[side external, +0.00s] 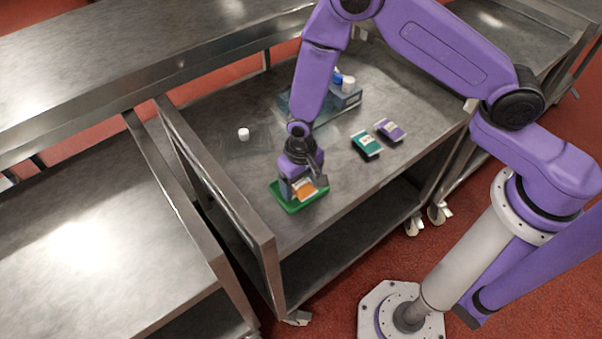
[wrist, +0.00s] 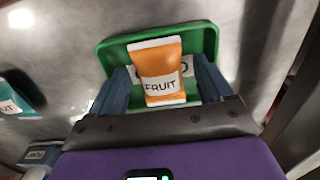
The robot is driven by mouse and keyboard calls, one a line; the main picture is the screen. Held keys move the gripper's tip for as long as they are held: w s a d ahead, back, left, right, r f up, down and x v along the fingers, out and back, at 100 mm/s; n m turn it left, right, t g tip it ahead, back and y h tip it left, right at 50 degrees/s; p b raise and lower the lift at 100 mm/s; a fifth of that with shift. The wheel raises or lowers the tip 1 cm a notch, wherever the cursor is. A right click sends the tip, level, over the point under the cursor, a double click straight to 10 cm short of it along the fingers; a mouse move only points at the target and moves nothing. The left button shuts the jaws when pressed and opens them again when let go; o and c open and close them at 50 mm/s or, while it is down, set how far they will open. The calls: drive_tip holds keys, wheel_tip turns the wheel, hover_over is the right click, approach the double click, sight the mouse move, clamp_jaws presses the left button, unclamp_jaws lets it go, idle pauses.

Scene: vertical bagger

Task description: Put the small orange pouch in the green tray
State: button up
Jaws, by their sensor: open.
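The small orange pouch (side external: 304,191), labelled FRUIT, is at the green tray (side external: 292,208) near the cart's front edge. In the wrist view the orange pouch (wrist: 160,62) appears within the outline of the green tray (wrist: 112,48), partly covering a white label on the tray. My gripper (side external: 303,180) is low over the tray. In the wrist view the fingers of my gripper (wrist: 163,82) stand open on either side of the pouch, with a gap visible on both sides. Whether the pouch's lower end rests on the tray floor is hard to tell.
A teal pouch (side external: 366,144) and a purple pouch (side external: 390,130) lie to the right on the cart. A blue-grey bin (side external: 348,101) with white and blue items stands behind. A small white cylinder (side external: 244,134) stands left. The cart's raised left rail (side external: 215,182) is close to the tray.

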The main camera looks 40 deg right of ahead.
sight(300, 183)
wheel_tip(300, 183, up, 11)
drive_tip(key=s+d+r+n, duration=0.6)
drive_tip(key=s+r, duration=0.4)
drive_tip(key=r, duration=0.1)
drive_tip(key=s+d+r+n, duration=0.3)
drive_tip(key=s+d, duration=0.2)
drive_tip(key=s, duration=0.1)
drive_tip(key=s+d+r+n, duration=0.3)
drive_tip(key=s+d, duration=0.2)
drive_tip(key=s, duration=0.2)
drive_tip(key=shift+d+n, duration=0.3)
drive_tip(key=shift+d, duration=0.05)
